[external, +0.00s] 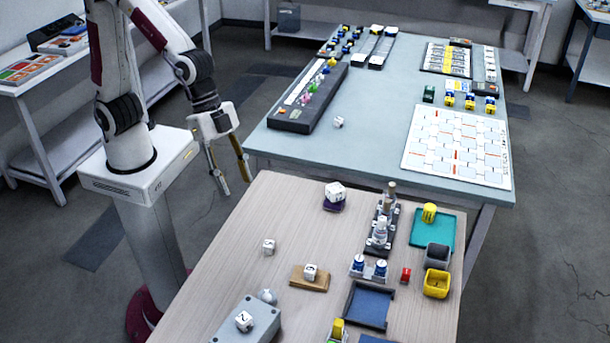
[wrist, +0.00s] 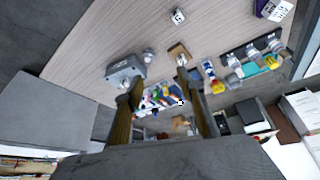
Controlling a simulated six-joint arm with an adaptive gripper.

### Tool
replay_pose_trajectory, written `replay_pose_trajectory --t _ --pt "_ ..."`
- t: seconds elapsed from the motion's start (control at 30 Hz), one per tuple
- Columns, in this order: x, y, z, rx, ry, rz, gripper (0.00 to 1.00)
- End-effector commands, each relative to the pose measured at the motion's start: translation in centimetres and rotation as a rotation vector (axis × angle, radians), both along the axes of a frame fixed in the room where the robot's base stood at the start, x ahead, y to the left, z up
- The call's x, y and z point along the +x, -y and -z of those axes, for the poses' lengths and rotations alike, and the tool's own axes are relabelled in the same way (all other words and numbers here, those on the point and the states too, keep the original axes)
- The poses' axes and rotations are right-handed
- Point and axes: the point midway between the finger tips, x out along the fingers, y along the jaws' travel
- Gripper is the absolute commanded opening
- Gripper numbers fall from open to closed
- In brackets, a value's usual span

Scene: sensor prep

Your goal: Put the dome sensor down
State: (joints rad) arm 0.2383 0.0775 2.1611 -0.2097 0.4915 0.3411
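A small silvery rounded piece (external: 267,296), which looks like the dome sensor, rests on the near wooden table beside a grey box. It also shows in the wrist view (wrist: 148,56) next to that box. My gripper (external: 236,188) hangs past the table's left edge, well away from the piece. In the wrist view my gripper (wrist: 160,78) has its two fingers spread, with nothing held between them.
Other cubes, a blue tray (external: 369,305), a teal mat (external: 446,231) and a bottle rack (external: 376,245) occupy the right side. The left part of the wooden table (external: 270,210) is mostly clear.

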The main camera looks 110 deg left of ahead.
Motion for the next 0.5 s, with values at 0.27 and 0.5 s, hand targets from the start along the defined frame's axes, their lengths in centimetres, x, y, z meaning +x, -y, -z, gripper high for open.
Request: replay_pose_trajectory --t 0.27,0.5 --pt "-3.9 -3.3 -3.8 -0.006 0.015 -0.073 0.39" --pt "-7.6 -5.9 -6.1 -0.007 0.024 -0.141 0.39"
